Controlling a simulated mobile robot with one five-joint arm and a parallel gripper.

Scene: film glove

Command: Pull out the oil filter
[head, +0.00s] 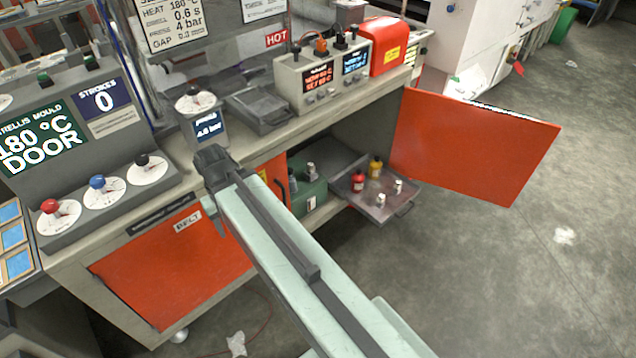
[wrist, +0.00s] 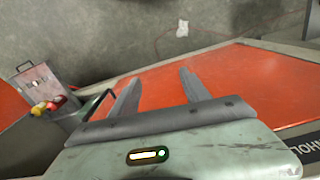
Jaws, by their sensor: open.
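I cannot pick out the oil filter for certain in either view. A green machine (head: 308,197) stands inside the open cabinet, with a small pale cylinder beside it and another above it. A pulled-out grey tray (head: 372,206) next to it holds a red bottle (head: 358,183), a yellow bottle (head: 376,168) and small white-topped pieces. In the wrist view the tray (wrist: 35,78) is at the far left. My gripper (wrist: 157,86) is open and empty, above an orange cabinet panel (wrist: 235,85). In the head view my arm hides its fingers.
An open orange door (head: 475,147) stands out to the right of the tray. A dark curved handle (head: 281,182) is by the green machine. The bench top carries a small gauge box (head: 203,122) and a control box (head: 322,78). The floor at right is mostly clear.

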